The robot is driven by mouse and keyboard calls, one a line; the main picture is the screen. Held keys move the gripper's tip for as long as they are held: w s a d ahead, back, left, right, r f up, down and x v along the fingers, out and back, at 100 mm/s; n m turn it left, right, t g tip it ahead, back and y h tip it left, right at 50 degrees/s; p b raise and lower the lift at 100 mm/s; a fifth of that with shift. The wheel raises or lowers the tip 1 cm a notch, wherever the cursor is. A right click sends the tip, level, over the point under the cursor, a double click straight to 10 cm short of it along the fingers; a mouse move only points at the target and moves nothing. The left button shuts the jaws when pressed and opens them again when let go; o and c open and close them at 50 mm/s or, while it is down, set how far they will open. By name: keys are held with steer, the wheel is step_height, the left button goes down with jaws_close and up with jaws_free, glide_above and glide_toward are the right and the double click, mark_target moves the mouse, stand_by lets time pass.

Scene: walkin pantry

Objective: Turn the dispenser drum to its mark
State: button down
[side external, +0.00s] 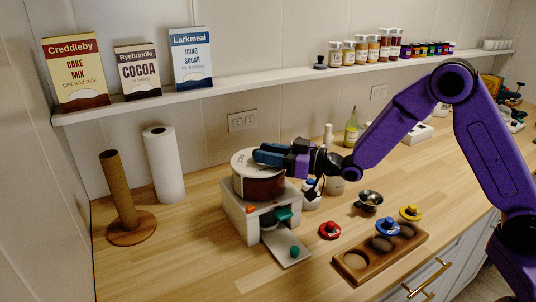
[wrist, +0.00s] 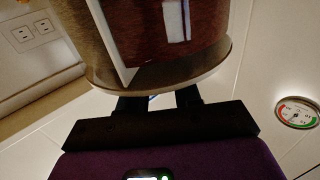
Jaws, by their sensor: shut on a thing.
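The dispenser drum (side external: 258,186) is a brown-red cylinder with a pale top (side external: 242,160). It sits on a light grey dispenser base (side external: 236,218) on the counter. My gripper (side external: 268,155) lies over the drum's top from the right and is shut on the drum's upper part. In the wrist view the drum (wrist: 170,35) fills the upper middle, with a pale rim and pale upright strips on its side. My fingers (wrist: 160,100) reach behind that rim, so their tips and the exact grip are hidden. I cannot make out the mark.
A teal piece (side external: 283,214) and a green knob (side external: 294,251) are at the dispenser's front. A paper roll (side external: 163,165) and a brown holder (side external: 121,190) stand left.

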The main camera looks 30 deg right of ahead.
steer(key=shift+w+d+n+g+y, duration=0.1)
steer(key=shift+d+n+g+y, duration=0.05)
steer(key=shift+n+g+y, duration=0.4)
steer(key=shift+g+y, duration=0.25)
steer(key=c, duration=0.8)
jaws_free()
steer(key=v, duration=1.7)
steer(key=shift+d, duration=0.1)
